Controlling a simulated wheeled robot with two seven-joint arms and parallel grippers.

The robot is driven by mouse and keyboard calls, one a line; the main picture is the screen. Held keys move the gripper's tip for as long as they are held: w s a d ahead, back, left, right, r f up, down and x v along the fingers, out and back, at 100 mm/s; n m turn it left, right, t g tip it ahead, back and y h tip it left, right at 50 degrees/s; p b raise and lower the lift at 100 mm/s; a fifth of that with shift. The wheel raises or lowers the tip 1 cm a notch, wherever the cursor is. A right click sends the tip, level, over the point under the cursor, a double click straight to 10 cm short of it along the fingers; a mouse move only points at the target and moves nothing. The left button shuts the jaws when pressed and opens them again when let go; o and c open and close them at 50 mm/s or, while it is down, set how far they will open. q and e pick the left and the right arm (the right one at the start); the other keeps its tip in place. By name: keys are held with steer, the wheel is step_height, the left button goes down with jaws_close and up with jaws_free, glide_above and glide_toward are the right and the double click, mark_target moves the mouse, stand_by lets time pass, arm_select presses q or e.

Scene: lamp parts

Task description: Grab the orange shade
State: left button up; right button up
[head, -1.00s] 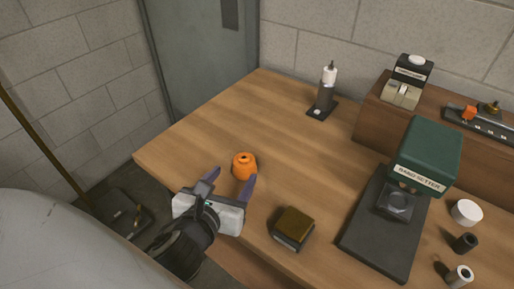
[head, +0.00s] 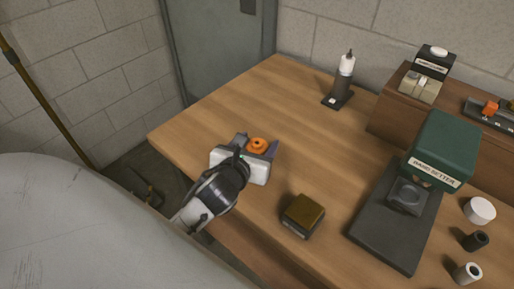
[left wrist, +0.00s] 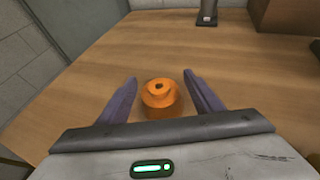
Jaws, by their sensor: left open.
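The orange shade (head: 258,144) is a small round piece with a hole in its top, standing on the wooden table near its left end. In the left wrist view the orange shade (left wrist: 159,95) stands between the two purple fingers, with a gap on each side. My left gripper (head: 257,146) is open, its fingers on either side of the shade. It also shows in the left wrist view (left wrist: 160,92). The gripper body hides the shade's lower part in the head view. My right gripper is not in view.
A brown-topped block (head: 304,213) lies right of my left gripper. A green-headed press (head: 445,150) on a dark base stands farther right, near white and dark cylinders. The wooden table (head: 290,95) is clear behind the shade.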

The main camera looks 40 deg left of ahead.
arm_select(q)
steer(key=c, duration=1)
steer(key=shift+r, duration=0.1)
